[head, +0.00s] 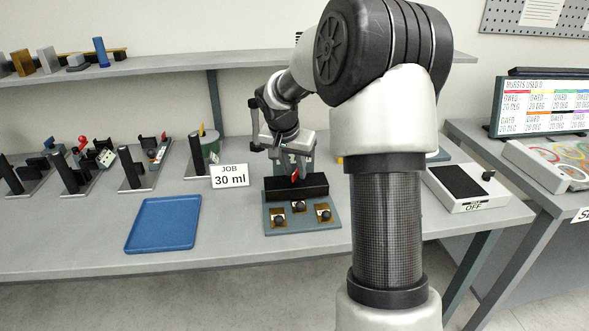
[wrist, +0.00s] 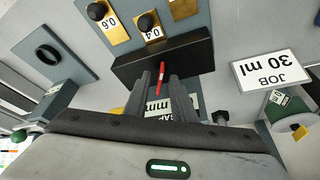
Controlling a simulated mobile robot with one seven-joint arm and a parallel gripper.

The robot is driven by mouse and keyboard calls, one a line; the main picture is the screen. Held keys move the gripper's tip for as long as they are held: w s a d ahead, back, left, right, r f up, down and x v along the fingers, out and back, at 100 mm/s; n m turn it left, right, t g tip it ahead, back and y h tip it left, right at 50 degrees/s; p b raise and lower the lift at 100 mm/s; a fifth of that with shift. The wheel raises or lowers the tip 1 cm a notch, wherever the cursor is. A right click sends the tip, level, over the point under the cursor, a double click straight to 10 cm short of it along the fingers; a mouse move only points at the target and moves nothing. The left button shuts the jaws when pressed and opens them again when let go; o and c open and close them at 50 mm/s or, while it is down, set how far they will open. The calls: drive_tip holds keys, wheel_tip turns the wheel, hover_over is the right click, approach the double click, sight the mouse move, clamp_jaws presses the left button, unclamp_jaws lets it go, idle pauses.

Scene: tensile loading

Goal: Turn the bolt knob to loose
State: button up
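No part here carries a readable "bolt" or "loose" mark. A slate-coloured fixture (head: 305,222) with a black block (head: 283,187) stands on the bench. My gripper (head: 293,168) points down at it from behind; in the wrist view my gripper (wrist: 160,80) has its fingers apart at the block (wrist: 190,57). A thin red piece (wrist: 160,77) shows between the fingers, with no clear contact. A small black knob (wrist: 221,117) sits right of the fingers in the wrist view; I cannot tell if it is the bolt knob. A partly hidden "mm" label lies between the fingers.
Black knobs on brass plates, marked 0.6 (wrist: 97,11) and 0.4 (wrist: 149,23), sit along the fixture's front. A JOB 30 ml sign (head: 230,176) and blue tray (head: 164,223) are left. A switch box marked OFF (head: 468,187) is right. A shelf (head: 160,66) runs behind.

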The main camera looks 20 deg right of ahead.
clamp_jaws()
